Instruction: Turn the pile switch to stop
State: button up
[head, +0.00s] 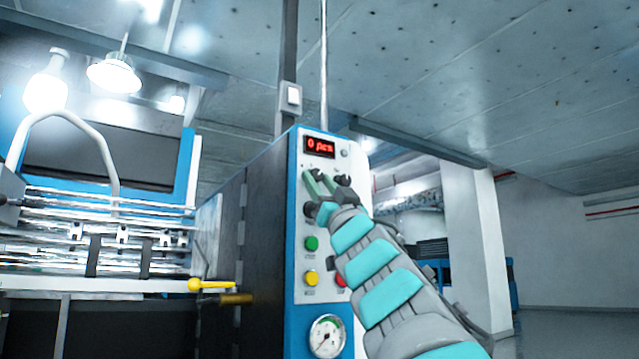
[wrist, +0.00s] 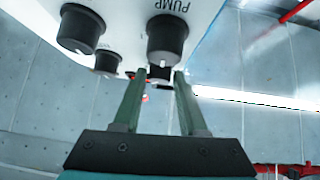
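The control panel (head: 309,262) on a blue and white cabinet carries several black rotary knobs. My gripper (head: 318,178) is up against its upper part and covers some of them. One knob (head: 343,180) shows right of the fingers and another (head: 309,209) lower left. In the wrist view, my gripper (wrist: 160,74) is open, its green fingers apart, with a small dark part (wrist: 160,72) between or behind the tips; contact cannot be told. A knob labelled PUMP (wrist: 167,38) is just beyond the fingers, with two more knobs (wrist: 81,28) (wrist: 107,62) to the left. No pile label is readable.
A red display (head: 319,146) reads "0 pcs". Below the knobs are a green button (head: 311,243), a yellow button (head: 311,278), a partly hidden red button (head: 340,281) and a gauge (head: 327,336). A yellow-handled lever (head: 210,285) sticks out left of the cabinet, by the roller machine (head: 100,205).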

grip_shut()
jog(key=shift+r+n+g+y+p, duration=0.1)
jog(key=shift+n+g+y+p, duration=0.2)
jog(key=shift+n+y+p, duration=0.25)
jog(key=shift+w+d+n, duration=0.1)
jog(key=shift+n, duration=0.45)
jog(key=n+g+y, duration=0.1)
jog(key=n+g+y+p, duration=0.1)
jog(key=n+y, duration=0.1)
jog(key=shift+w+d+g, duration=0.15)
jog(key=shift+d+g, duration=0.05)
jog(key=shift+g, duration=0.1)
jog(key=n+g+y, duration=0.2)
jog(key=n, duration=0.1)
jog(key=n+g+y, duration=0.1)
jog(key=n+g, duration=0.2)
jog(key=n, duration=0.1)
jog(key=shift+d+y, duration=0.15)
jog(key=shift+y, duration=0.2)
jog(key=shift+w+n+g, duration=0.1)
jog(key=shift+n+g, duration=1.2)
jog(key=shift+n, duration=0.1)
jog(key=shift+d+r+n+g+y, duration=0.15)
jog(key=shift+n+g+y, duration=0.25)
jog(key=shift+n+g, duration=1.3)
